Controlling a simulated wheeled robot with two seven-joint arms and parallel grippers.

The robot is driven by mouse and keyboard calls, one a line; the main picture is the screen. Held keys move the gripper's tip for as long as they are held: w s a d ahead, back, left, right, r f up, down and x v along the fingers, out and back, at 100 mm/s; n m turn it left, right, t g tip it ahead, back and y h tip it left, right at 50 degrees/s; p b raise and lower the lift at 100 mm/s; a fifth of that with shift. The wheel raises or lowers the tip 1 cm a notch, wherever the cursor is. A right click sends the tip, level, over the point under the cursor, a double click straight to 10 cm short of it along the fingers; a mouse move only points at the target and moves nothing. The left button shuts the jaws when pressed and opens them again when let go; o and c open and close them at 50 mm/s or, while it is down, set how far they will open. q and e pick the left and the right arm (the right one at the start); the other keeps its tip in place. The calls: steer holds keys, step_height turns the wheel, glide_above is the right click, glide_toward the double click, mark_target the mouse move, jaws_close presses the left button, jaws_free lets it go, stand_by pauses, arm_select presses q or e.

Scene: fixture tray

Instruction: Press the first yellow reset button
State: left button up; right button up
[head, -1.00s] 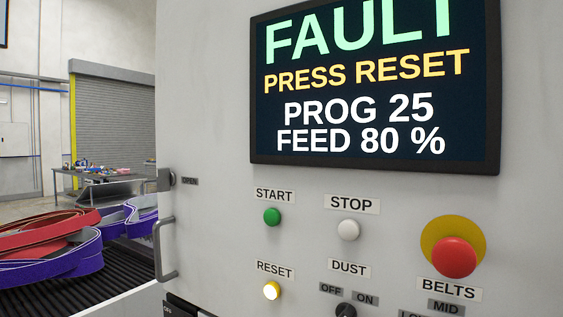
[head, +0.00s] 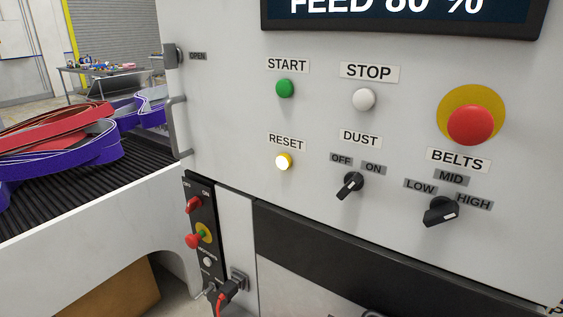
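The yellow reset button (head: 283,161) sits on the light grey machine panel (head: 230,110), under a label reading RESET. Its face glows bright white-yellow. The green start button (head: 285,88) is above it, and the white stop button (head: 363,99) is up and to the right. The screen (head: 400,15) at the top is mostly cut off and shows part of a FEED line. Neither of my grippers shows in the head view.
A large red emergency button (head: 470,125) on a yellow disc is at right. Black DUST (head: 350,185) and BELTS (head: 440,211) knobs stick out below. A door handle (head: 179,127) stands at the panel's left. Red and purple belts (head: 60,150) lie on a ribbed conveyor (head: 150,160).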

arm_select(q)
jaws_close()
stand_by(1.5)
